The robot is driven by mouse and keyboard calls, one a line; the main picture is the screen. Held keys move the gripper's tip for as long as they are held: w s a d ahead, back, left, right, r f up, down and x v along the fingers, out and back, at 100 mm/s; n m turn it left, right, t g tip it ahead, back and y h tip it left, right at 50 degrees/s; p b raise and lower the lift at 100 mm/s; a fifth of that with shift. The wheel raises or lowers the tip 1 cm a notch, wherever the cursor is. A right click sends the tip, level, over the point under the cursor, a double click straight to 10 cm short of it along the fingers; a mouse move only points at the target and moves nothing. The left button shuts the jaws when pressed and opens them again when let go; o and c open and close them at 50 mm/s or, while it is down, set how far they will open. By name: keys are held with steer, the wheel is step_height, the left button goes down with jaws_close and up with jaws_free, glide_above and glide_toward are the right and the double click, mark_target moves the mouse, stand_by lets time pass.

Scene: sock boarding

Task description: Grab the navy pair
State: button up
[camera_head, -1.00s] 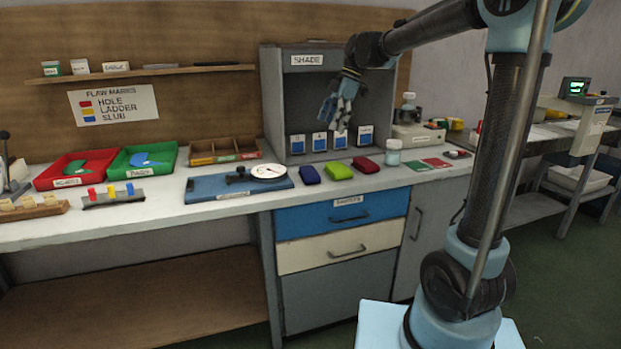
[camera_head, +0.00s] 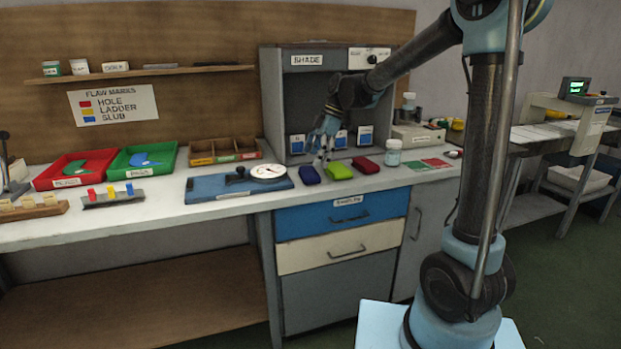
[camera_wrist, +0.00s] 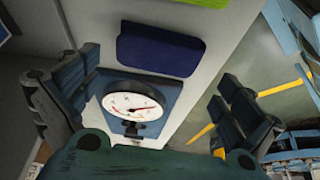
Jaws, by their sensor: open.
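The navy pair (camera_head: 309,175) is a folded dark blue bundle on the bench, left of the lime green pair (camera_head: 338,170) and the dark red pair (camera_head: 366,165). My gripper (camera_head: 322,150) is just above and behind the navy and green pairs in the head view, pointing down. In the wrist view the navy pair (camera_wrist: 160,50) lies ahead of the open, empty fingers (camera_wrist: 155,95), with an edge of the green pair at the top. The gripper is apart from the navy pair.
A dial gauge (camera_head: 268,171) on a blue base (camera_head: 215,190) stands close left of the navy pair. The grey shade box (camera_head: 270,110) is behind. A glass jar (camera_head: 393,155) stands to the right. The bench front edge is close.

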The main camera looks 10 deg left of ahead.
mark_target(310, 171)
steer(key=shift+w+x, duration=0.1)
steer(key=shift+x, duration=1.2)
steer(key=shift+w+x, duration=0.15)
steer(key=shift+x, duration=1.15)
steer(key=shift+d, duration=0.15)
steer(key=c, duration=0.7)
